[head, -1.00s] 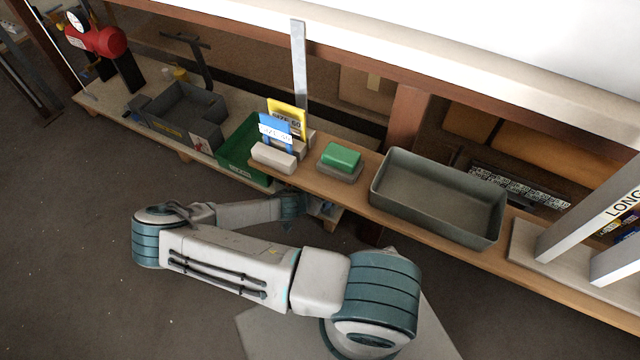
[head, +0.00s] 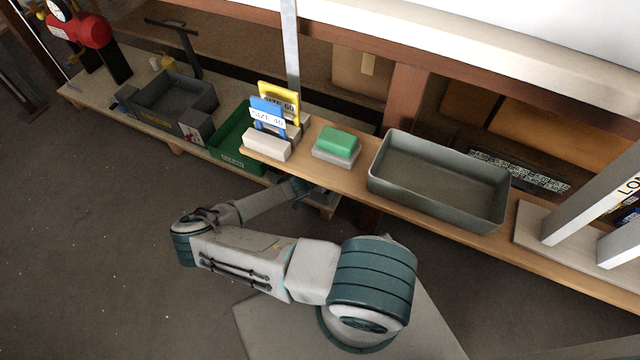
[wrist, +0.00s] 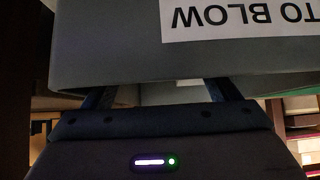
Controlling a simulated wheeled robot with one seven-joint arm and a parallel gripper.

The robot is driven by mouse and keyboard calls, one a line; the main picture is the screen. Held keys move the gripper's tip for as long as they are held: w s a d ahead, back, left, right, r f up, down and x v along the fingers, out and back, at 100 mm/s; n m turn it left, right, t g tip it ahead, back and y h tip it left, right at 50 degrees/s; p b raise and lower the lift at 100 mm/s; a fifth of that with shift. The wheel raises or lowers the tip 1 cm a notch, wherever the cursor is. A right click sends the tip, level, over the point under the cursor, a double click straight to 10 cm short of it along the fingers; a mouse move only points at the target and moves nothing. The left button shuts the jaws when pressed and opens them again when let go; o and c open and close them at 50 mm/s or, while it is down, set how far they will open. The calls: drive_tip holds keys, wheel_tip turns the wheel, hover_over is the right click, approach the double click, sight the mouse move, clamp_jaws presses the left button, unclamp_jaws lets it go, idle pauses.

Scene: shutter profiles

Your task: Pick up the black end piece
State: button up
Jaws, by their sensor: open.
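I cannot make out the black end piece in either view. My gripper (wrist: 162,92) shows in the wrist view with two dark fingers set apart and nothing visible between them. A grey block-like surface (wrist: 110,55) fills the view just beyond the fingertips.
A wooden shelf holds a grey tray (head: 440,215), a green block (head: 338,140) on a grey base and size cards (head: 268,115) in pale holders. A grey bin (head: 170,100) and red machine (head: 85,30) stand farther left. Open floor lies at left.

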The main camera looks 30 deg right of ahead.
drive_tip(key=x, duration=0.3)
drive_tip(key=shift+w+d+f+b, duration=0.1)
drive_tip(key=shift+f+b, duration=0.15)
drive_tip(key=shift+b, duration=0.15)
drive_tip(key=shift+c, duration=0.3)
drive_tip(key=c, duration=1)
drive_tip(key=shift+r, duration=0.15)
